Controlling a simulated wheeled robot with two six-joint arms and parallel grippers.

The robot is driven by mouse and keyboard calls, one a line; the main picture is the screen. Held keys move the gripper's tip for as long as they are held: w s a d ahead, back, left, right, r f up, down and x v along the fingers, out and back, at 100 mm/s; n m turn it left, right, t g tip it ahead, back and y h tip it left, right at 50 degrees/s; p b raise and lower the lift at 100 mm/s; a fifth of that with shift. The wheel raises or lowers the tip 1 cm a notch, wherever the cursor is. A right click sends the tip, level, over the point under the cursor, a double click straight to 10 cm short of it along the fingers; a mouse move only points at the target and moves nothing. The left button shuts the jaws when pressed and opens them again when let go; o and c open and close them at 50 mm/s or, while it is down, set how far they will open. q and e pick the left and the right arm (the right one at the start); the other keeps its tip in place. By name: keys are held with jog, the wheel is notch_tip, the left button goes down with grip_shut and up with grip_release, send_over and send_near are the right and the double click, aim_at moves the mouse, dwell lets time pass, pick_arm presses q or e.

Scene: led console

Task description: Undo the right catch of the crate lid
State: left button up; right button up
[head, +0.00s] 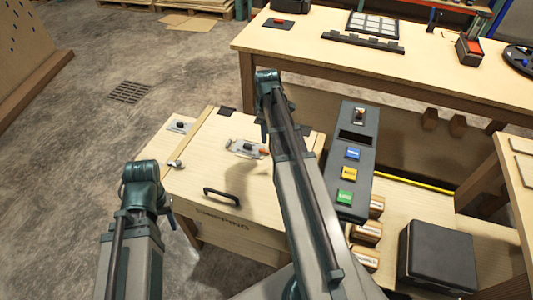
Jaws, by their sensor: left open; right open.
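The pale wooden crate (235,228) with dark lettering on its front stands left of centre. Its flat lid (205,165) is down and has a black handle (222,193) near the front edge. A metal plate with a dark knob and an orange-tipped bolt (247,149) sits near the lid's middle right. A small silver fitting (175,164) is at the left edge. I cannot make out the right catch; my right arm crosses the lid's right side. My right gripper (264,132) is open above the lid's back right. My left gripper (172,222) is open at the crate's left front.
A dark console (353,135) with blue, yellow and green buttons stands right of the crate. Small cartons (367,232) and a black box (437,255) are at the lower right. A long workbench (300,52) runs behind.

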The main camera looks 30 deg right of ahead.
aim_at(267, 151)
notch_tip(267, 151, down, 8)
jog(key=b, duration=0.7)
jog(key=shift+f, duration=0.25)
jog(key=shift+r, duration=0.1)
grip_shut()
